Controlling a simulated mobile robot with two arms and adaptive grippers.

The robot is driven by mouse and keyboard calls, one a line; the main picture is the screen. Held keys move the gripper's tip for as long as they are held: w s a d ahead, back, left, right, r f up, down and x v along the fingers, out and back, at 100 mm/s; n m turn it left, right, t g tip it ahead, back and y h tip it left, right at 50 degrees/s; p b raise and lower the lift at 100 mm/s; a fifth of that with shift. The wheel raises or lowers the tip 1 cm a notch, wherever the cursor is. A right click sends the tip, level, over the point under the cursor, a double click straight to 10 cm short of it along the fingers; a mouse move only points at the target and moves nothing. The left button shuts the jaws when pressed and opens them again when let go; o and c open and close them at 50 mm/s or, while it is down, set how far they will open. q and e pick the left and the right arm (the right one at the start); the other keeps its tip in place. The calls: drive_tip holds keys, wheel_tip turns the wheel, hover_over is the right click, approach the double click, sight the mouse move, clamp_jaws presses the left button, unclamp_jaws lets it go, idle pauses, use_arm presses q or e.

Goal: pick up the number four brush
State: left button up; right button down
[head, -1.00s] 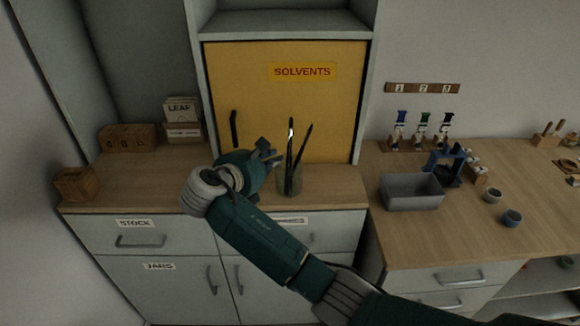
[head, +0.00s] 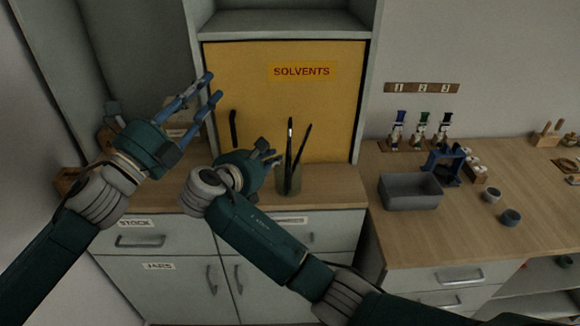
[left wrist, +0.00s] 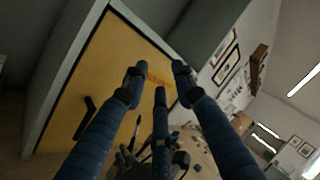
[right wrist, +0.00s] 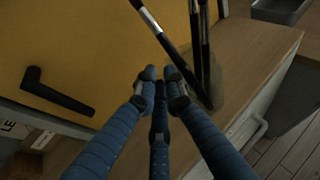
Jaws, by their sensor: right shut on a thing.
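Dark, slim brushes (head: 289,145) stand in a small greenish jar (head: 289,183) in front of the yellow cabinet. Their numbers cannot be read. The brushes also show in the right wrist view, where one leaning brush (right wrist: 166,38) is nearest my fingers. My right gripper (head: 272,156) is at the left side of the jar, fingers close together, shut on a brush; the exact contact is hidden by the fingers. My left gripper (head: 213,88) is raised in front of the cabinet's left edge, with its fingers spread, open and empty.
The yellow SOLVENTS cabinet (head: 330,105) stands behind the jar, its dark handle (head: 233,128) near my grippers. On the right worktop are a grey bin (head: 411,192), a blue stand (head: 444,160) and small cups (head: 511,217). The counter right of the jar (head: 340,183) is clear.

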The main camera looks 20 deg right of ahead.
use_arm(q)
drive_tip(key=s+d+r+m+g+h, duration=0.5)
drive_tip(key=s+d+r+m+g, duration=0.2)
drive_tip(key=s+d+r+m, duration=1)
drive_tip(key=w+a+f+n+t+y, duration=0.1)
drive_tip(key=w+f+n+t+y, duration=0.25)
drive_tip(key=f+n, duration=0.2)
drive_tip(key=w+a+f+n+t+y, duration=0.1)
drive_tip(key=w+f+n+t+y, duration=0.1)
drive_tip(key=f+n+t+y, duration=0.4)
drive_tip(key=m+g+y, duration=0.3)
drive_tip(key=g+y, duration=0.1)
drive_tip(key=y, duration=0.3)
approach(290, 153)
drive_tip(key=shift+x, duration=3.95)
clamp_jaws()
